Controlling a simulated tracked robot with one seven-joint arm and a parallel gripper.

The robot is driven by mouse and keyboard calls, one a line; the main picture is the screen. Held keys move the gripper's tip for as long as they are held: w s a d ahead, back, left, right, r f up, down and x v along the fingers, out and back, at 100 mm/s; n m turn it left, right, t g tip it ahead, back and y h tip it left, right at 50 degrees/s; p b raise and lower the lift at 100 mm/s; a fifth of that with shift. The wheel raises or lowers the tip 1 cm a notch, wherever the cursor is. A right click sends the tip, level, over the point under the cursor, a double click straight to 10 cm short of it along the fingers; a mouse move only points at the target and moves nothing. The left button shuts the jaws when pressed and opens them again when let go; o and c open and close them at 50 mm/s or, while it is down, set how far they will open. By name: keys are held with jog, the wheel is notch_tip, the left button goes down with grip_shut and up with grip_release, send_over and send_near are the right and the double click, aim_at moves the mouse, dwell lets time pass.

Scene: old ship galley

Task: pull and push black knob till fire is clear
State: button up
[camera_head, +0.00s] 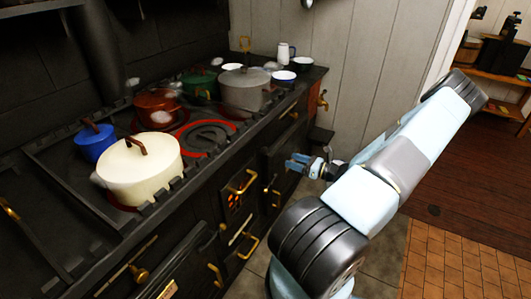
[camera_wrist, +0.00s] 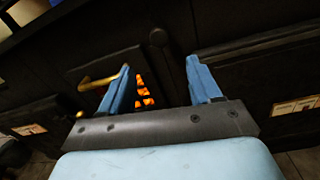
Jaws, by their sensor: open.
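The black knob (camera_wrist: 157,37) is a small dark round end on a dark stem, on the stove front in the wrist view. It lies beyond my gripper (camera_wrist: 159,64), between the lines of the two blue fingers. The fingers are open and apart, with nothing between them. Orange fire (camera_wrist: 145,92) glows through a firebox door beside the left finger, which partly covers it. In the head view my gripper (camera_head: 300,163) is in front of the black stove, and the fire (camera_head: 235,200) shows in the door at its left. I cannot make out the knob there.
A brass handle (camera_wrist: 98,82) sticks out beside the fire. The stovetop carries a cream pot (camera_head: 138,170), a blue pot (camera_head: 95,142), a copper pot (camera_head: 157,107) and a grey pot (camera_head: 245,90). Brass rails (camera_head: 247,247) project low on the front. Tiled floor (camera_head: 465,255) lies open at the right.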

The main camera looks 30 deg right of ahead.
aim_at(267, 152)
jog(key=x, duration=1.3)
jog(key=shift+w+a, duration=0.2)
jog(key=shift+w, duration=0.1)
grip_shut()
